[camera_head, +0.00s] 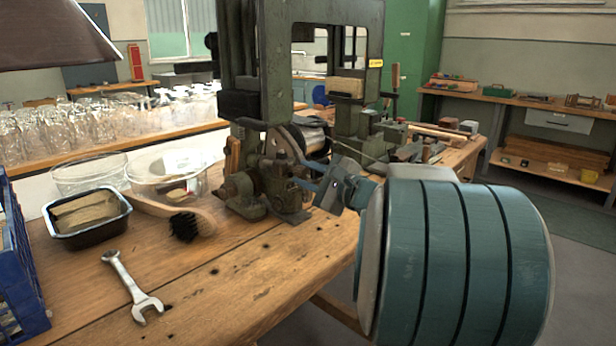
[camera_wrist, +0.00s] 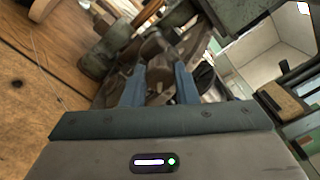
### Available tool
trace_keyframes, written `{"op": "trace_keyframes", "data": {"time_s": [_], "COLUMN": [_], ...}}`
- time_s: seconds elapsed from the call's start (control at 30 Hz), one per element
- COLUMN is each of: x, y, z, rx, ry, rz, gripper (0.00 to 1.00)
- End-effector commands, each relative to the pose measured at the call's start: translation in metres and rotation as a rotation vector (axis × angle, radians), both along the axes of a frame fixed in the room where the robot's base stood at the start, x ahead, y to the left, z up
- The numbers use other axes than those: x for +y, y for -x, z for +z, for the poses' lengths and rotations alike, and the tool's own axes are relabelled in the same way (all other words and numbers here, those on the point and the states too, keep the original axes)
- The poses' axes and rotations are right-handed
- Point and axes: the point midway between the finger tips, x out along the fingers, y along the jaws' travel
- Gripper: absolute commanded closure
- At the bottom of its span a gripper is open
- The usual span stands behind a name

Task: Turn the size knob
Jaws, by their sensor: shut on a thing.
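A green-grey tufting machine (camera_head: 262,95) stands on the wooden workbench (camera_head: 235,275). My gripper (camera_head: 300,178) reaches in from the right to the small metal parts low on the machine's front. In the wrist view, the two blue fingers of my gripper (camera_wrist: 160,75) stand on either side of a dark, worn metal part, which I take for the size knob (camera_wrist: 158,72). The fingers are shut on it. In the head view the knob is mostly hidden by the fingers and the machine's parts, and its markings cannot be read.
A brush (camera_head: 192,224) with dark bristles, a wrench (camera_head: 132,287), a black tray (camera_head: 87,216) and clear bowls (camera_head: 168,174) lie left of the machine. A blue crate (camera_head: 20,270) stands at the left edge. The bench's front middle is clear.

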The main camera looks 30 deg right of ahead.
Motion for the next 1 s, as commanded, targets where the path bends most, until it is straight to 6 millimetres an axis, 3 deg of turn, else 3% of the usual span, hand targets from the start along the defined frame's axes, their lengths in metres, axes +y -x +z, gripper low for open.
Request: {"op": "trace_keyframes", "data": {"time_s": [0.07, 0.1, 0.17, 0.57, 1.0], "x": [0.0, 0.0, 0.0, -0.004, -0.035], "y": [0.0, 0.0, 0.0, 0.008, 0.095], "z": [0.0, 0.0, 0.0, 0.001, 0.002], "rx": [0.0, 0.0, 0.0, -0.001, 0.0], "ry": [0.001, 0.001, 0.001, 0.0, -0.001], "rz": [0.001, 0.001, 0.001, -0.002, -0.004], "gripper": [0.96, 0.65, 0.52, 0.52, 0.52]}}
